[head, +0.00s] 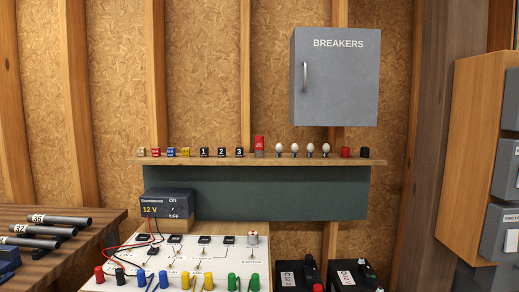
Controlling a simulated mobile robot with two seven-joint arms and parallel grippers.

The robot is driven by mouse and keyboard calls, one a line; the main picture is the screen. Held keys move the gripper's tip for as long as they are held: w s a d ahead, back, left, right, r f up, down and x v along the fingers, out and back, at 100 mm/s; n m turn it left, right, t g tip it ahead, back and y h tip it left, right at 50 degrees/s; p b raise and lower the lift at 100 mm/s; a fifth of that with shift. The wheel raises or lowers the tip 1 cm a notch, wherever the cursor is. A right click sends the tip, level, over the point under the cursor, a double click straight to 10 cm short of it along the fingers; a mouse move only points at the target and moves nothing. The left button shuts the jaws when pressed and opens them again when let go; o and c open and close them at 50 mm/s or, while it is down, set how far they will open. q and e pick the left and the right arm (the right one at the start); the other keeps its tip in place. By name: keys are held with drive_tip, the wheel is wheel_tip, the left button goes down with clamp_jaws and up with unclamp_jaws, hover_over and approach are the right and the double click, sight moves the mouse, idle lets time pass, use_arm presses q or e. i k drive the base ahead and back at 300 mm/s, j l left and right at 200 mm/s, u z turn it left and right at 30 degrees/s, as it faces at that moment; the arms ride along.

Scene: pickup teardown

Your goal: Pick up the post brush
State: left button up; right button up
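I cannot make out a thing that is clearly the post brush. On the wooden shelf (262,161) stand small items in a row, including a tall red piece (259,146), a small red piece (346,152) and a dark one (365,152) at the right end. They are too small to tell whether one is a brush. Two black batteries (355,277) show at the lower right, cut off by the bottom edge. Neither of my grippers is in view.
A white wiring board (215,265) with coloured plugs and a 12 V supply box (168,204) stands below the shelf. A wooden bench (95,225) with dark tubes (61,219) is at left. A grey breaker box (336,85) hangs above; a wooden cabinet (468,150) is at right.

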sight(258, 142)
drive_tip(key=i+l+z, duration=0.25)
drive_tip(key=l, duration=0.25)
drive_tip(key=i+l+z, duration=0.25)
drive_tip(key=l, duration=0.25)
drive_tip(key=j+z, duration=0.15)
drive_tip(key=z, duration=1)
drive_tip(key=k+j, duration=0.55)
drive_tip(key=j, duration=0.15)
drive_tip(key=i+z, duration=0.05)
